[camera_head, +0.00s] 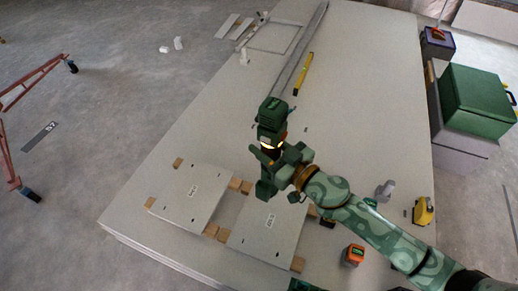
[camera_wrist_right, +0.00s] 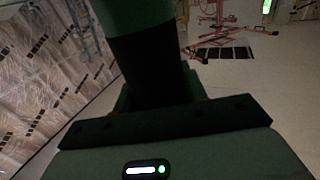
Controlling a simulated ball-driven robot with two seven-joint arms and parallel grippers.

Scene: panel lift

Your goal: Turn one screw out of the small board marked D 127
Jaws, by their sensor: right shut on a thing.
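Two small pale boards lie on wood blocks on the large panel stack, the left board (camera_head: 186,203) and the right board (camera_head: 262,236). Each bears a small label and a few dark spots; the labels are too small to read, so I cannot tell which is D 127. My right gripper (camera_head: 270,151) is shut on a green and black power driver (camera_head: 272,112), above the far edge of the right board. The driver's dark handle (camera_wrist_right: 150,68) fills the middle of the right wrist view. Its bit and any contact with a screw are hidden.
An orange and dark box (camera_head: 353,255), a grey bottle-like thing (camera_head: 385,190) and a yellow tool (camera_head: 423,211) stand right of the boards. A yellow level (camera_head: 303,74) and long metal rails (camera_head: 300,48) lie farther back. The panel's middle right is clear.

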